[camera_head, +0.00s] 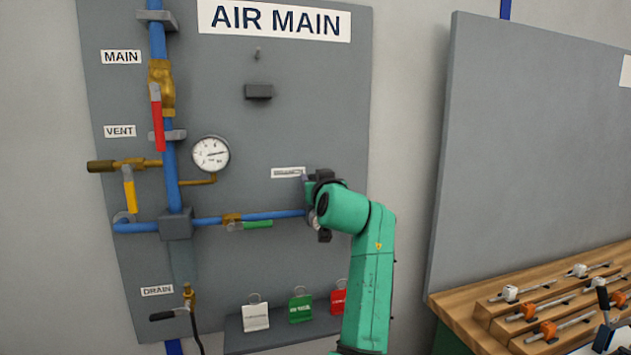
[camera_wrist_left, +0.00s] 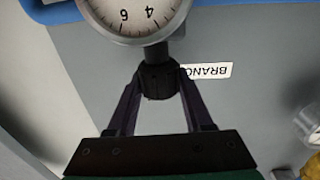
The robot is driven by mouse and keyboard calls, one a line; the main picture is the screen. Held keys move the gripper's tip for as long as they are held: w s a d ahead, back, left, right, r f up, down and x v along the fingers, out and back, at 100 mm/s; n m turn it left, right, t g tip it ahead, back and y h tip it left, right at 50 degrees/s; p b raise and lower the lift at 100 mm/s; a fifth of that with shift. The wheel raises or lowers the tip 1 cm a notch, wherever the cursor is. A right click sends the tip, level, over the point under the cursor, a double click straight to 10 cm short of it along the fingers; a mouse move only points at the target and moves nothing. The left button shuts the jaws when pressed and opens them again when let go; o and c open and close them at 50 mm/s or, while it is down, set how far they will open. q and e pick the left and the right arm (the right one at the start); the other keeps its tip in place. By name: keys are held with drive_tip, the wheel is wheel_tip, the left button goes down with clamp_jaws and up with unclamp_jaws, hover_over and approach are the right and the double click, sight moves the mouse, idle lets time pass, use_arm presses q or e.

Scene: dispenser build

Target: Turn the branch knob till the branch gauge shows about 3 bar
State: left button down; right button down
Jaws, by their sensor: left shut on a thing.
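My left gripper (camera_wrist_left: 158,88) is shut on the black branch knob (camera_wrist_left: 160,76), its two fingers on opposite sides of it. The branch gauge (camera_wrist_left: 135,18) is just past the knob in the wrist view, upside down and cut off by the top edge. Its 4 and 6 marks show, but I cannot make out its needle. A BRANCH label (camera_wrist_left: 212,71) is partly hidden behind the knob and finger. In the head view my green left arm covers the knob and gauge, with the gripper (camera_head: 314,205) at the end of the blue branch pipe (camera_head: 285,215).
The AIR MAIN board (camera_head: 225,120) carries a main valve with red handle (camera_head: 157,120), a yellow vent handle (camera_head: 130,195), a main gauge (camera_head: 210,154) and a green branch handle (camera_head: 257,225). Tags (camera_head: 255,317) hang below. A wooden bench (camera_head: 460,305) with clamps stands right.

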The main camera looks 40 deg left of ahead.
use_arm(q)
drive_tip(key=m+t+h+p, duration=0.1)
drive_tip(key=m+t+h, duration=0.3)
drive_tip(key=h, duration=0.1)
drive_tip(key=shift+s+a+r, duration=0.1)
drive_tip(key=shift+r, duration=0.05)
drive_tip(key=shift+m+t+h, duration=1.1)
drive_tip(key=shift+m+h, duration=0.8)
drive_tip(key=shift+h, duration=1)
drive_tip(key=shift+c, duration=1.5)
unclamp_jaws()
